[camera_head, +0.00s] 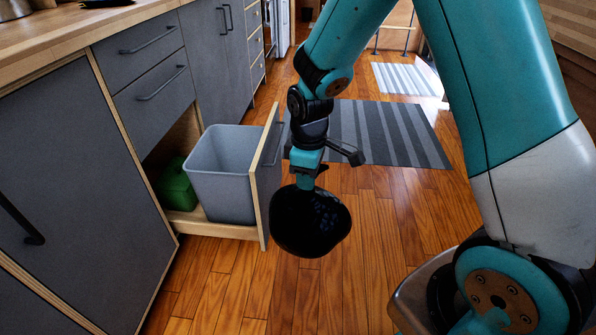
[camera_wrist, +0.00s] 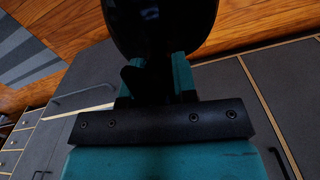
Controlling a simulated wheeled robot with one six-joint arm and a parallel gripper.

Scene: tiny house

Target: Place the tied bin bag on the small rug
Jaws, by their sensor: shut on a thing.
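The tied bin bag (camera_head: 310,222) is black and round and hangs under my gripper (camera_head: 306,180) in the head view, above the wood floor beside the open drawer. My gripper is shut on its top. In the wrist view the bag (camera_wrist: 160,25) is a dark shape at the top, beyond the gripper (camera_wrist: 160,75); its knot cannot be made out. Two striped rugs lie on the floor. The smaller, light grey and white rug (camera_head: 405,78) is farther off at the upper right. The larger, dark grey rug (camera_head: 385,130) lies nearer, behind the gripper.
A pulled-out drawer (camera_head: 263,180) holds a grey bin (camera_head: 222,185) and a green container (camera_head: 177,185), close to the left of the bag. Grey cabinets (camera_head: 75,190) line the left side. The floor (camera_head: 385,240) between the bag and the dark rug is clear.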

